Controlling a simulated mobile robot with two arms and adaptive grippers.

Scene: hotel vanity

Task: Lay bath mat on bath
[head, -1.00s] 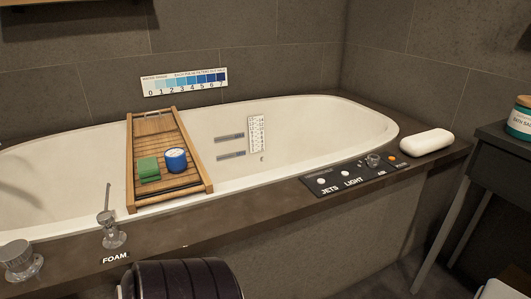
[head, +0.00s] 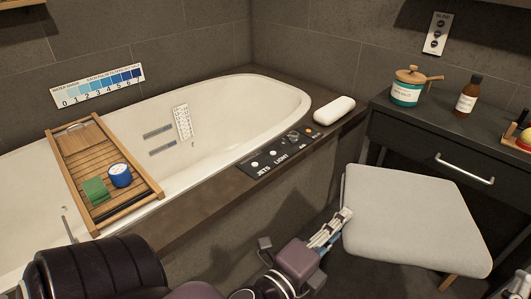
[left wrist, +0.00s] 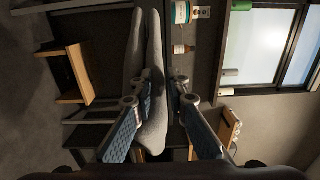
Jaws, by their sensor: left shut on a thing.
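The bath mat (head: 415,220) is a pale grey, roughly square piece at the lower right of the head view. My left gripper (head: 338,222) is shut on its left edge. In the left wrist view the mat (left wrist: 153,110) is a thick grey padded piece hanging in two layers between the fingers of my left gripper (left wrist: 163,100). The white bath (head: 235,110) is to the left, set in a dark stone surround, and the mat is apart from it. My right gripper is not in view.
A wooden bath tray (head: 76,142) with a green block (head: 95,190) and a blue tin (head: 120,176) spans the bath. A control panel (head: 283,150) and white pillow (head: 333,110) are on the rim. A dark vanity (head: 425,145) holds a jar (head: 407,90) and bottle (head: 467,95).

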